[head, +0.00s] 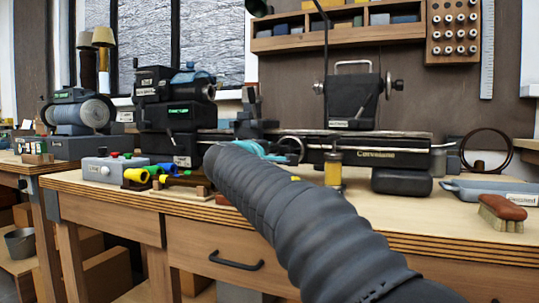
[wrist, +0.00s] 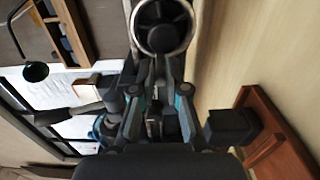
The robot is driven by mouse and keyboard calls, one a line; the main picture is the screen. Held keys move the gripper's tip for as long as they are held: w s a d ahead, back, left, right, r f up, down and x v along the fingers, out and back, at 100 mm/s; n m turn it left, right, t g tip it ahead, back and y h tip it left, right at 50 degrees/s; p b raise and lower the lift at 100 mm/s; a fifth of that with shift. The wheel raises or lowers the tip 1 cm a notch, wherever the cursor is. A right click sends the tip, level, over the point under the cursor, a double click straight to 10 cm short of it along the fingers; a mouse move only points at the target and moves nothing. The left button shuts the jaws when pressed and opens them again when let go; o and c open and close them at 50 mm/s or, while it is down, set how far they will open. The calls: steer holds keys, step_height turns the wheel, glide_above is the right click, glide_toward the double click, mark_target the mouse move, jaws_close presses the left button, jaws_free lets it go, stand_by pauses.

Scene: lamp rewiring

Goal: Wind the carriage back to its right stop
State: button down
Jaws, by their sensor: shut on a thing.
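The lathe's carriage (head: 256,122) sits on the long dark bed (head: 385,146), nearer the headstock (head: 170,110) than the bed's right end. A round handwheel (head: 291,150) shows on the front of the carriage; it is large at the top of the wrist view (wrist: 163,24). My gripper (head: 268,152), with teal joints, is at the handwheel, partly hidden by my arm. In the wrist view its fingers (wrist: 155,72) come together at the wheel's lower rim, shut on it. The exact part between the tips is hidden. I cannot pick out the right stop.
The tailstock (head: 355,100) stands on the bed, right of the carriage. A brass-coloured jar (head: 333,168) stands before the bed. A brush (head: 502,212) and a grey tray (head: 480,190) lie at right. A control box (head: 102,168) and coloured tubes (head: 150,172) lie at left.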

steer(key=shift+s+d+r, duration=0.25)
steer(key=shift+d+r, duration=0.45)
steer(key=shift+r, duration=0.2)
steer(key=shift+s+d+r, duration=0.25)
steer(key=shift+d+r, duration=0.4)
steer(key=shift+r, duration=0.2)
steer(key=c, duration=1.3)
jaws_free()
steer(key=shift+d, duration=0.1)
steer(key=shift+f, duration=0.15)
steer(key=shift+s+a, duration=0.1)
steer(key=shift+a, duration=0.1)
steer(key=shift+b+v, duration=1.25)
steer(key=shift+v, duration=2.15)
